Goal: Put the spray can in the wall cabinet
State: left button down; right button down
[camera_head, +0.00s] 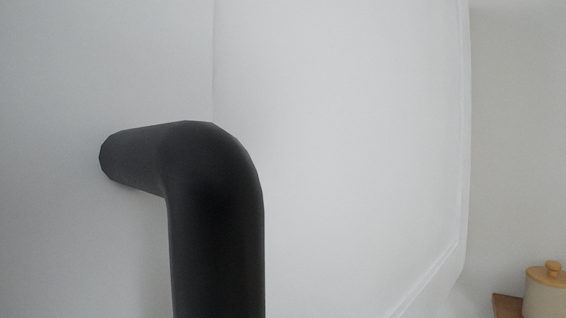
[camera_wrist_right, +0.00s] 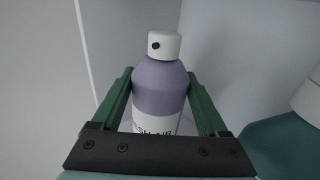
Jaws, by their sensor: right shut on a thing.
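The spray can (camera_wrist_right: 156,88) is lavender with a white cap and a white label with dark lettering. In the right wrist view it stands between the green fingers of my right gripper (camera_wrist_right: 159,78), which is shut on it. The lower part of the can is hidden behind the gripper's dark crossbar. A white panel (camera_head: 340,120), perhaps the wall cabinet's door, fills most of the head view. A black bent bar (camera_head: 215,200), like a handle, stands close in front of it. Neither gripper shows in the head view.
White surfaces meet in a corner behind the can. A teal thing (camera_wrist_right: 285,145) and part of a white rounded thing (camera_wrist_right: 308,97) are close on the right in the wrist view. A cream jar with a wooden lid (camera_head: 546,290) stands at the head view's lower right.

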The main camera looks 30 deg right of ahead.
jog(key=shift+s, duration=0.1)
jog(key=shift+c, duration=1.4)
grip_release()
jog(key=shift+f, duration=0.1)
jog(key=shift+o, duration=1.4)
jog(key=s+a+b, duration=0.1)
jog(key=s+b, duration=0.1)
jog(key=s, duration=0.5)
jog(key=shift+s+a+b, duration=0.15)
jog(key=shift+s+b, duration=0.05)
jog(key=shift+b, duration=0.15)
jog(key=shift+a, duration=0.1)
